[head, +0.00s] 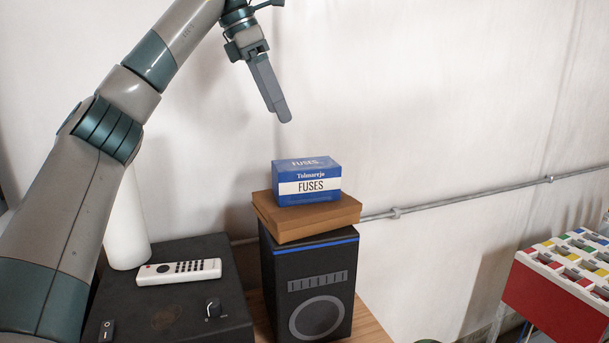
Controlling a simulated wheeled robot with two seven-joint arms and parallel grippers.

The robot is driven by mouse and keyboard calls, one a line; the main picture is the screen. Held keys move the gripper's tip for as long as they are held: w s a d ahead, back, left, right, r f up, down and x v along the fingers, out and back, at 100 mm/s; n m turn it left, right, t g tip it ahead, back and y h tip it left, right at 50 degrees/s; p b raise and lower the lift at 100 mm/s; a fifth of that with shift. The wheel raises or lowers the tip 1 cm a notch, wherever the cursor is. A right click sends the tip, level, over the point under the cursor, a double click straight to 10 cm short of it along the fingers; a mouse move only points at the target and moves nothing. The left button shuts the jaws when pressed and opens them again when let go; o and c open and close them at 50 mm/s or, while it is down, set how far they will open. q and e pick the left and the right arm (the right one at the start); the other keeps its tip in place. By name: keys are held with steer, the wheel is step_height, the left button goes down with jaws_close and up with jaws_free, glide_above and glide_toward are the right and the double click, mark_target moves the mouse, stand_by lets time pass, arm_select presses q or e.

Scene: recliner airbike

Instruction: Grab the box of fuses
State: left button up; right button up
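The blue box of fuses (307,181), with a white band reading FUSES, sits upright on a flat brown box (305,217). That brown box lies on top of a black speaker (309,285) with a blue stripe. My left gripper (281,112) points down above the fuse box, a little to its left in the picture and clear of it. Its fingers are seen nearly edge-on and overlap, so the gap between them does not show. Nothing shows held in it. My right gripper is out of view.
A black device (190,294) with a knob stands left of the speaker, with a white remote (179,271) on it. A white cylinder (126,225) stands behind. A conduit (460,202) runs along the wall. A red case with coloured blocks (560,300) is at right.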

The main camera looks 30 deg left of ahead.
arm_select(q)
steer(key=p, duration=0.2)
glide_toward(302, 163)
steer(key=x, duration=0.6)
steer(key=shift+s+d+f, duration=0.1)
steer(key=shift+d+f, duration=0.1)
steer(key=shift+f, duration=0.3)
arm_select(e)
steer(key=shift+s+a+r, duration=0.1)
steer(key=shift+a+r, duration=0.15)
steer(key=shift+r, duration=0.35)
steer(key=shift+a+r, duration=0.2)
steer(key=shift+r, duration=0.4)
arm_select(q)
steer(key=shift+p+x, duration=0.9)
steer(key=shift+p, duration=0.2)
steer(key=shift+p+x, duration=0.55)
steer(key=shift+x, duration=0.5)
steer(key=shift+w+d+f, duration=0.15)
steer(key=shift+w+f, duration=0.15)
steer(key=shift+f, duration=0.3)
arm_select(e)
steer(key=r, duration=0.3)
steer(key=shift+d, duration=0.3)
